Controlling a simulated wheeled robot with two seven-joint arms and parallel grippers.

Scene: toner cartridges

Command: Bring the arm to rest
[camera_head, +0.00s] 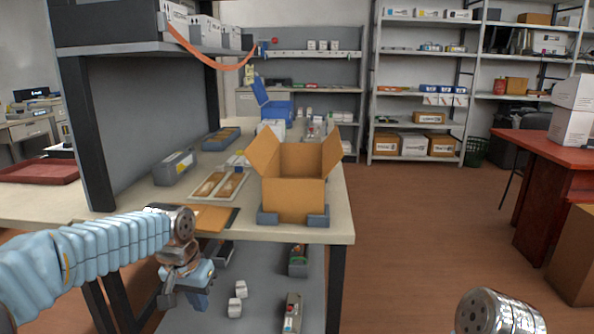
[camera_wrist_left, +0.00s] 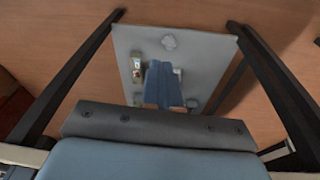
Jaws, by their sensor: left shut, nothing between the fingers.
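My left arm comes in from the left in the head view, bent at the wrist in front of the table's near edge. Its left gripper (camera_head: 196,300) points down below the tabletop, shut and empty. In the left wrist view its blue fingers (camera_wrist_left: 163,86) show over a grey shelf. Of my right arm only a metallic joint (camera_head: 495,312) shows at the bottom right; its gripper is out of view.
An open cardboard box (camera_head: 293,196) stands on the table (camera_head: 285,233) near its front right corner. A tray with brown items (camera_head: 217,187) lies left of it. The grey lower shelf (camera_head: 262,298) holds small items. Floor (camera_head: 420,235) to the right is clear.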

